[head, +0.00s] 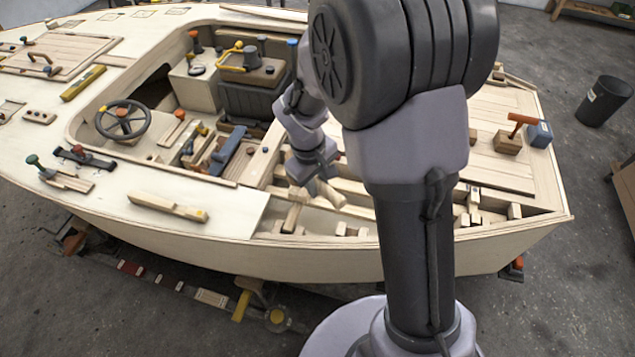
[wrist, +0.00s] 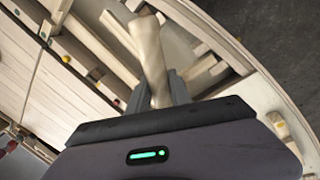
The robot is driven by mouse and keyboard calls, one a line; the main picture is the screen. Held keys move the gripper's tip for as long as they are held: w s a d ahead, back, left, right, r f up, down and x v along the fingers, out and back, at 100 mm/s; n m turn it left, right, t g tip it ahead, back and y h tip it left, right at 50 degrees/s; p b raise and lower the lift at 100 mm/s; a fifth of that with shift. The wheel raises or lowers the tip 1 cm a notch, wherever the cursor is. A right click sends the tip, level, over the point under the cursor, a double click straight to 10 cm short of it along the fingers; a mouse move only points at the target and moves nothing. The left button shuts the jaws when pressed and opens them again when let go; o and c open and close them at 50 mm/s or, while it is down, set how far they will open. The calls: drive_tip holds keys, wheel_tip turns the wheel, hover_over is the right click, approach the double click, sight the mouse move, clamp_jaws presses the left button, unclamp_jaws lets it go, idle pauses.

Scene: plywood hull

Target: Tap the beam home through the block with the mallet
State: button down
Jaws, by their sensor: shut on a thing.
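My gripper (wrist: 158,88) is shut on a pale wooden bar (wrist: 150,50), which stands out beyond the fingertips in the wrist view. I cannot tell for sure whether this bar is the beam. In the head view my gripper (head: 315,182) is low over the open framed bay of the hull, with pale wood (head: 328,193) at its tip. Whether the bar touches the framing is unclear. I cannot pick out the block for the beam among the pale timbers.
Pale cross timbers (head: 350,190) and short blocks fill the bay around my gripper. A blue box (head: 540,134) stands beside the orange handle. A steering wheel (head: 123,120) and loose tools are at left. My arm hides part of the bay. A dark bin (head: 603,101) stands on the floor.

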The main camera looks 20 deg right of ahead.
wheel_tip(320, 180, down, 6)
drive_tip(key=b, duration=0.5)
wheel_tip(320, 180, up, 6)
drive_tip(key=p, duration=0.6)
drive_tip(key=shift+r, duration=0.25)
drive_tip(key=shift+f, duration=0.25)
drive_tip(key=shift+g+p, duration=0.3)
drive_tip(key=shift+p, duration=0.35)
drive_tip(key=shift+w+f, duration=0.1)
drive_tip(key=shift+f, duration=0.25)
